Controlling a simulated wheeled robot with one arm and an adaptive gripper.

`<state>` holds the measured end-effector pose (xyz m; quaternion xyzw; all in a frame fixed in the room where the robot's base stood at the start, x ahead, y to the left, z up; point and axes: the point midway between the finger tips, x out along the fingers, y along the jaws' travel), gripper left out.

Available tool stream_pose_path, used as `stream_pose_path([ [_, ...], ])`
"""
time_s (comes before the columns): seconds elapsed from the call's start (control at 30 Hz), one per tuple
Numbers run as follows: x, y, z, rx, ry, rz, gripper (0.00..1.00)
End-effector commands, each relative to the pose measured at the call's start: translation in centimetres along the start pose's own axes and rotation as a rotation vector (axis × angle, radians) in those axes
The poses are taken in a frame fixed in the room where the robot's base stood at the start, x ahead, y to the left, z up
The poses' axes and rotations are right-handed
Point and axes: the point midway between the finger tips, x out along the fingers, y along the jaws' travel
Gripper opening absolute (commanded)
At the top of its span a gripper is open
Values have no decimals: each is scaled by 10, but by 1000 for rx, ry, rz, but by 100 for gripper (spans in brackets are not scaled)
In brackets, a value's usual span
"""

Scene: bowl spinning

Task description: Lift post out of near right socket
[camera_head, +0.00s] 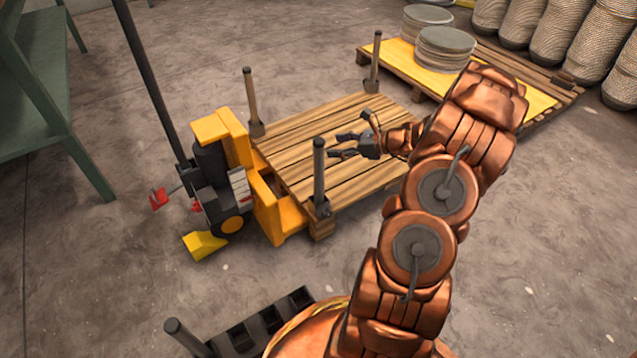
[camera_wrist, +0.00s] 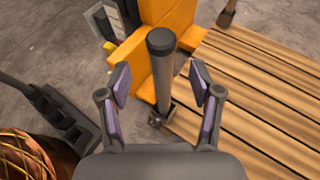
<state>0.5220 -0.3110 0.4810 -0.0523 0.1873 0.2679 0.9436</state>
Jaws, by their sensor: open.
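A dark grey upright post (camera_head: 319,168) stands in a socket (camera_head: 319,208) at the pallet corner closest to me, beside the yellow pallet truck. In the wrist view the post (camera_wrist: 161,70) rises between my two fingers, with a visible gap on each side. The socket (camera_wrist: 158,117) shows at its foot. My gripper (camera_head: 345,145) is open and empty, just right of the post's upper part, with its fingers pointing left towards it. The slatted wooden pallet (camera_head: 300,145) lies under the gripper. Its right corner is partly hidden by my arm.
Two other posts stand at pallet corners, one far left (camera_head: 251,98) and one far right (camera_head: 375,60). The yellow pallet truck (camera_head: 275,208) is at the pallet's left. A black rack (camera_head: 262,328) lies near my base. A second pallet (camera_head: 400,65) carries round stacks.

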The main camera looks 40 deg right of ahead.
Motion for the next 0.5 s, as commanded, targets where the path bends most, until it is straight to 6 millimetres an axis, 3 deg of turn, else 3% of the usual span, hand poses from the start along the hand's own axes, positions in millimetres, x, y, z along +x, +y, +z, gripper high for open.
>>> stream_pose_path([
  [0.5,58,-1,-3,-3,2,4,64],
])
